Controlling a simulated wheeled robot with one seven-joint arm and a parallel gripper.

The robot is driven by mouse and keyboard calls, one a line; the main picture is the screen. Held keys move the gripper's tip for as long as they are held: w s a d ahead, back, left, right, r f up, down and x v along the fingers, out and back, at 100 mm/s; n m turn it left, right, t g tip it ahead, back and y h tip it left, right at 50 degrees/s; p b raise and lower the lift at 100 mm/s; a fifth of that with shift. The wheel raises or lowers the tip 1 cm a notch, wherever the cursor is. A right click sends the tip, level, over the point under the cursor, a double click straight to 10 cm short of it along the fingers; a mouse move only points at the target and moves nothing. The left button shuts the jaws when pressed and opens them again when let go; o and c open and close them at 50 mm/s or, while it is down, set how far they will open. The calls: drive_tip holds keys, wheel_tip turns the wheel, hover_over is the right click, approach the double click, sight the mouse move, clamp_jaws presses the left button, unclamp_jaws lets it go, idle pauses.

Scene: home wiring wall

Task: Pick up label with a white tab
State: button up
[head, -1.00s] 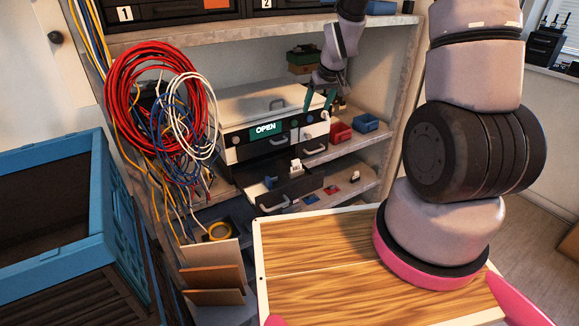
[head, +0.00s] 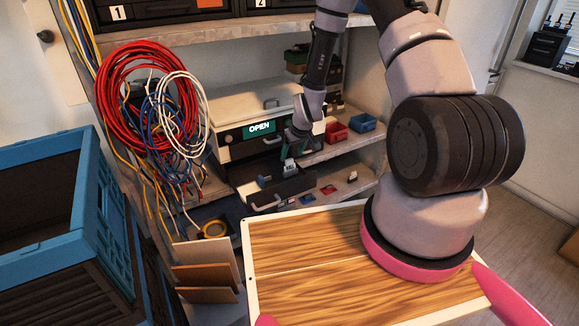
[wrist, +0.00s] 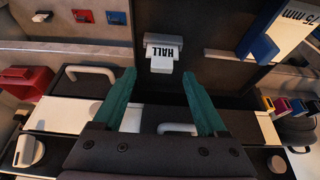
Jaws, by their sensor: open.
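A label with a white tab (wrist: 162,53), marked "HALL", stands in the open dark drawer (wrist: 216,78) in the wrist view. In the head view the label (head: 290,166) shows small, close below my gripper. My gripper (wrist: 158,76) has two green fingers, spread apart with nothing between them. In the wrist view the label lies just beyond the fingertips, roughly centred between them. In the head view my gripper (head: 291,152) reaches down over the open drawer (head: 291,187).
A blue piece marked "75 mm" (wrist: 262,46) stands at the drawer's right in the wrist view. Red and blue bins (head: 336,132) sit on the shelf to the right. Cable coils (head: 147,92) hang at the left.

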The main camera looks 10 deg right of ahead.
sight(290, 160)
drive_tip(key=x, duration=0.4)
drive_tip(key=shift+a+f, duration=0.15)
drive_tip(key=shift+f, duration=0.1)
drive_tip(key=shift+c, duration=0.3)
drive_tip(key=c, duration=1)
